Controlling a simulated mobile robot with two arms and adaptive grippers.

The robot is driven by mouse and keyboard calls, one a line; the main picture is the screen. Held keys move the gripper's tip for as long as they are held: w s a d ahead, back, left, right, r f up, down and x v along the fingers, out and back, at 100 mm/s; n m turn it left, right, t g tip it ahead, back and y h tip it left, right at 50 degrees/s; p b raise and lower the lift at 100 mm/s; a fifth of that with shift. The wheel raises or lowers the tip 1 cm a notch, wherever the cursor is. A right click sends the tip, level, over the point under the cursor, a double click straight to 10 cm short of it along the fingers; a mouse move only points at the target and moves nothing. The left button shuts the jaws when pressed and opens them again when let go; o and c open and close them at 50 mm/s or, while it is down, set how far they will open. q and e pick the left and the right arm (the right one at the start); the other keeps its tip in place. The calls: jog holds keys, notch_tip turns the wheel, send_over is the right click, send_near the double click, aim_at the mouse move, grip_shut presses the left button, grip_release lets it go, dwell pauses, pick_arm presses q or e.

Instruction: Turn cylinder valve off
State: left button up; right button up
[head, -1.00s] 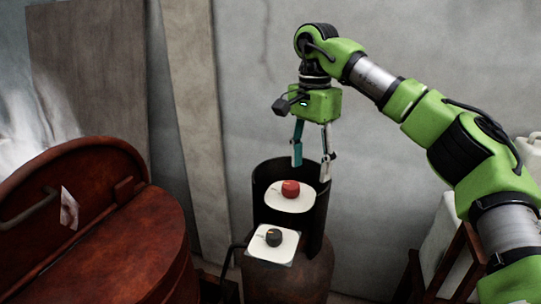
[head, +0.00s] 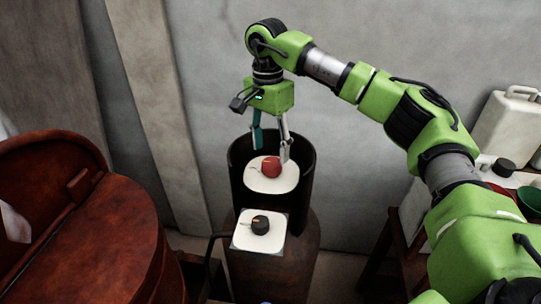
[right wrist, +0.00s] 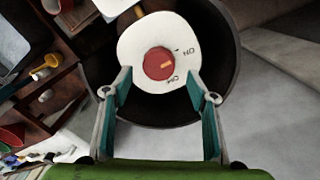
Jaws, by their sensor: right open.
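The cylinder stands upright, with a dark open collar (head: 301,190) around its top. Inside the collar is a red valve knob (head: 271,167) on a white plate (head: 266,184). A black knob (head: 260,225) sits on a second white plate (head: 248,239) in front. My left gripper is not in view.
A rusty red vat (head: 95,235) with a raised lid stands at left. A white jerrycan (head: 508,125) and a green bowl (head: 530,198) are at right. The grey wall (head: 200,100) is close behind the cylinder.

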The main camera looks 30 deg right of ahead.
aim_at(271, 162)
jog(key=f, duration=0.1)
jog(key=f+p, duration=0.1)
jog(key=f, duration=0.1)
jog(key=shift+s+f, duration=0.2)
jog(key=shift+f, duration=0.45)
jog(key=c, duration=1.1)
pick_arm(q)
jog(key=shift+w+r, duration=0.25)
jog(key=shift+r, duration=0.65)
